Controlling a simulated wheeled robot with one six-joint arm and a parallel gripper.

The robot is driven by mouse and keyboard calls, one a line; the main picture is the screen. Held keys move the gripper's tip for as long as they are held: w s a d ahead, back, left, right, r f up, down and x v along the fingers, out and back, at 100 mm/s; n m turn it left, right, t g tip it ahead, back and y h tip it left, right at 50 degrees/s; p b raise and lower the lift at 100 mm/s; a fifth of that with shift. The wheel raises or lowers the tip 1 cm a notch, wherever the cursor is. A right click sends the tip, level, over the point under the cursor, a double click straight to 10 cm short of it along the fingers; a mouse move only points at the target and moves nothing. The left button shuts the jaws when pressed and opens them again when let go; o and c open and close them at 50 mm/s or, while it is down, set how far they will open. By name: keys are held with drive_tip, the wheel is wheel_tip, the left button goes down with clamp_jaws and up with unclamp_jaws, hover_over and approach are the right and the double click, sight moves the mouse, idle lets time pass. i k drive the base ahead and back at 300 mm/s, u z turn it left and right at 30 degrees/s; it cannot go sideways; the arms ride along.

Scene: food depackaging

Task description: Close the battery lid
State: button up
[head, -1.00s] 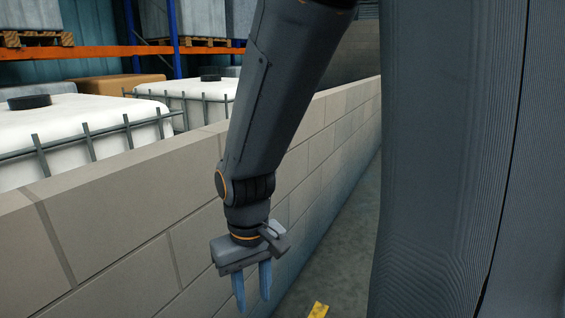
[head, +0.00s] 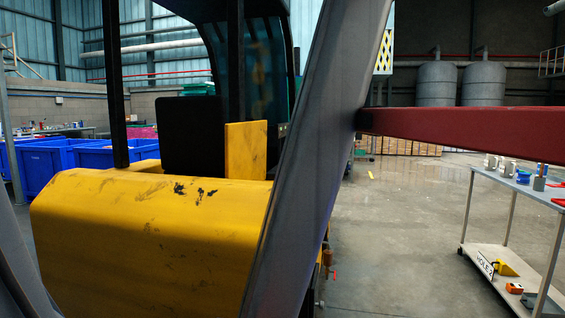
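A yellow forklift (head: 150,245) with dark cab posts and scuffed paint stands close on the left in the head view. A flat yellow panel (head: 246,150) stands upright behind its rounded body, beside a black seat back (head: 193,135). This panel may be the raised battery lid, but I cannot tell for certain. The battery itself is not visible. My gripper is out of view, so its relation to the lid does not show.
A grey slanted beam (head: 315,160) blocks the middle of the view, and a red beam (head: 465,133) runs right from it. Blue bins (head: 95,156) stand behind the forklift at left. A metal cart (head: 510,185) holds small items at right. Open floor (head: 405,225) lies between.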

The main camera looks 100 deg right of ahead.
sight(245, 142)
drive_tip(key=z, duration=1.55)
drive_tip(key=i, duration=1.3)
drive_tip(key=z, duration=2.55)
drive_tip(key=k, duration=0.45)
drive_tip(key=u, duration=0.1)
